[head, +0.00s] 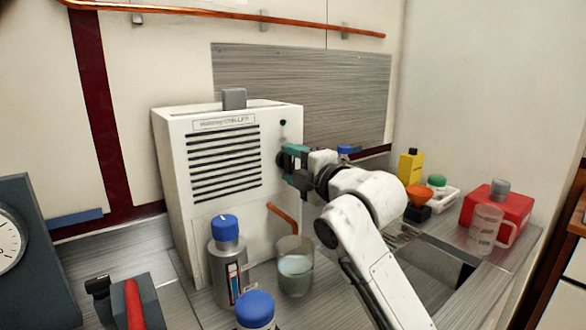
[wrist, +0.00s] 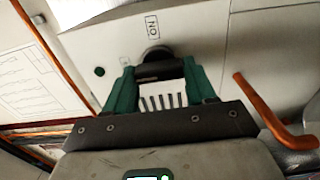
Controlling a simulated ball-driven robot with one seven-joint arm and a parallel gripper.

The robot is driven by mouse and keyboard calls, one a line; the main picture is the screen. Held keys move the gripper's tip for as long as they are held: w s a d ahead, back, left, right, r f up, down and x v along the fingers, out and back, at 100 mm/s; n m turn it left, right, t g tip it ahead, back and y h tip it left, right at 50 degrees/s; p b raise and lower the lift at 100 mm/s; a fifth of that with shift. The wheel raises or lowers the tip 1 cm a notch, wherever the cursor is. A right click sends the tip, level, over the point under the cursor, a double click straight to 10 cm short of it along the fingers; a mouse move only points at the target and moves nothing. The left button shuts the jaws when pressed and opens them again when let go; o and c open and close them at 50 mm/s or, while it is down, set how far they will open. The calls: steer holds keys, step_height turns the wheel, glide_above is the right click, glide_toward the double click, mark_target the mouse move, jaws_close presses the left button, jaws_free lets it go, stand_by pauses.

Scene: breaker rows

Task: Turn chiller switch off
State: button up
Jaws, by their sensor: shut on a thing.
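The chiller (head: 180,150) is a white box with dark vent slots on its front, standing against the back wall. Its switch is a dark round knob (head: 281,160) at the right side of the front face. My gripper (head: 289,157), with green fingers, is shut on the knob from the front. In the wrist view the black knob (wrist: 155,55) sits between the green fingertips, partly hidden by them. A small label (wrist: 152,27) reading "ON" sideways is printed beside the knob. I cannot tell the exact angle of the switch pointer.
A blue-capped metal bottle (head: 227,265) and a beaker of pale liquid (head: 295,268) stand before the chiller. A copper pipe stub (head: 282,212) sticks out near the beaker.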

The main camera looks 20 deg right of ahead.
steer(key=shift+f, duration=0.15)
steer(key=o, duration=1)
steer(key=shift+o, duration=0.2)
steer(key=v, duration=1)
steer(key=shift+s, duration=0.4)
steer(key=shift+d, duration=0.1)
